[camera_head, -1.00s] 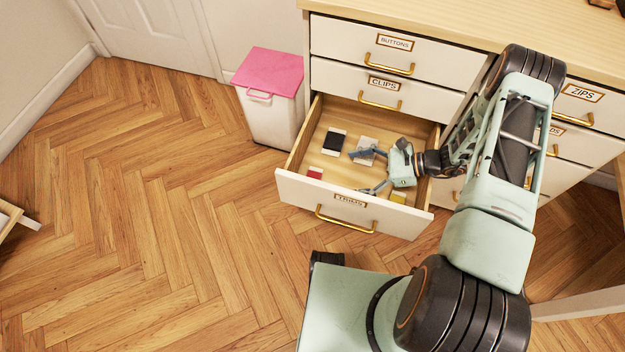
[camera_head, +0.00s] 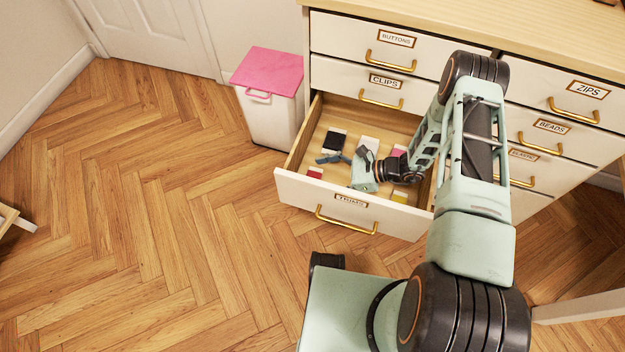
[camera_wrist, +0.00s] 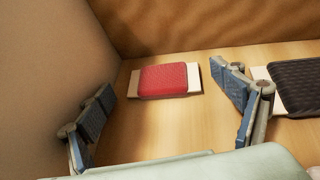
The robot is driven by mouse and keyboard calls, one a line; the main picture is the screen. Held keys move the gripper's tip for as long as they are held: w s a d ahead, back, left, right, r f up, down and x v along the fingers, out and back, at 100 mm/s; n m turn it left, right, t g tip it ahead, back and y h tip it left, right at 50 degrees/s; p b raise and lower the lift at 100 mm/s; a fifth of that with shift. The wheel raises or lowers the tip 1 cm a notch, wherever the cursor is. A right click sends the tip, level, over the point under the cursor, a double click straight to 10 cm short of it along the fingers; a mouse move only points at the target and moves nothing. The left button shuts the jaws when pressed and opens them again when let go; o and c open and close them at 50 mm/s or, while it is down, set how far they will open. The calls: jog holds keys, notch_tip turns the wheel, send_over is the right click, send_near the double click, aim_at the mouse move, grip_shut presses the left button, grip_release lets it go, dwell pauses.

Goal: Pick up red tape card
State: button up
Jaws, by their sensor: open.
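The red tape card (camera_wrist: 165,80), a red wrap on a white card, lies flat on the drawer floor in the wrist view. In the head view the red tape card (camera_head: 315,173) shows small near the drawer's front left corner. My gripper (camera_wrist: 168,122) is open and empty in the wrist view, its blue-padded fingers apart. The card lies ahead of and between the fingers, and neither finger clearly touches it. In the head view my gripper (camera_head: 335,165) is inside the drawer, to the right of the card; its nearer finger is hard to see.
The open TRIMS drawer (camera_head: 300,187) has walls close around my gripper. A black tape card (camera_head: 334,141) lies just behind; it is right of the fingers in the wrist view (camera_wrist: 296,85). White (camera_head: 369,145), pink (camera_head: 398,151) and yellow (camera_head: 400,197) cards lie farther right.

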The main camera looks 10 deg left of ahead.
jog(key=shift+c, duration=0.2)
jog(key=c, duration=0.9)
jog(key=shift+r, duration=0.15)
